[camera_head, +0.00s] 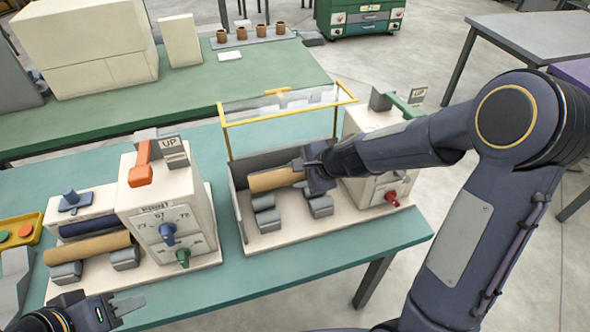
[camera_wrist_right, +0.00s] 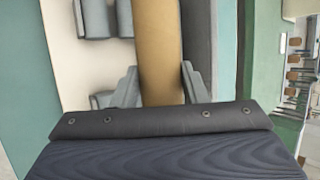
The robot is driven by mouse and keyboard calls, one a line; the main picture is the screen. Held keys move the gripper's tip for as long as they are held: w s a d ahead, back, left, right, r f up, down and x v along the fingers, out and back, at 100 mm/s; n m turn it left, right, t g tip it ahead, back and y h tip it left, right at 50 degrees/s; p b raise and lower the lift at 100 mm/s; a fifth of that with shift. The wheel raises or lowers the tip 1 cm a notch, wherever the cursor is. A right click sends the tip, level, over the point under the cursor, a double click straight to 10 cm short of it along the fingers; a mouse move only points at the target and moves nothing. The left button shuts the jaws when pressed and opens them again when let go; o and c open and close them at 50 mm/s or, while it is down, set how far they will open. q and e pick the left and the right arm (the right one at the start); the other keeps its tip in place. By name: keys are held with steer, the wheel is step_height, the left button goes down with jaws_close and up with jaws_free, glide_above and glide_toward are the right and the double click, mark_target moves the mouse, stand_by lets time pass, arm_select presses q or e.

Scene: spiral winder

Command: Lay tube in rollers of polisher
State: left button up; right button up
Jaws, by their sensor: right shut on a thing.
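My right gripper (camera_head: 303,170) is shut on a tan tube (camera_head: 266,181) at the polisher, the right-hand machine with a pale base (camera_head: 285,236). The tube also shows between the fingers in the right wrist view (camera_wrist_right: 160,45). It lies roughly level, behind the front grey rollers (camera_head: 263,202), close to the grey back wall. I cannot tell whether it touches any roller under it. The grey rollers show left of the tube in the wrist view (camera_wrist_right: 96,20). My left gripper (camera_head: 130,304) is at the lower left, in front of the winder, with its jaw gap unclear.
A second tan tube (camera_head: 88,248) lies on the left machine, beside its dial box (camera_head: 165,210). The polisher's clear, yellow-framed guard (camera_head: 280,105) stands raised behind the tube. A control box with a red knob (camera_head: 378,165) stands right of it. A yellow tray (camera_head: 32,232) is at far left.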

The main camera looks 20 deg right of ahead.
mark_target(303, 176)
step_height(303, 176, down, 9)
steer(key=b, duration=0.8)
steer(key=shift+r, duration=0.1)
steer(key=o, duration=1.1)
steer(key=shift+c, duration=0.2)
steer(key=p+v, duration=0.2)
steer(key=v, duration=0.6)
steer(key=shift+p, duration=0.4)
steer(key=shift+w, duration=0.1)
step_height(303, 176, up, 7)
steer(key=p, duration=0.6)
steer(key=shift+p, duration=0.35)
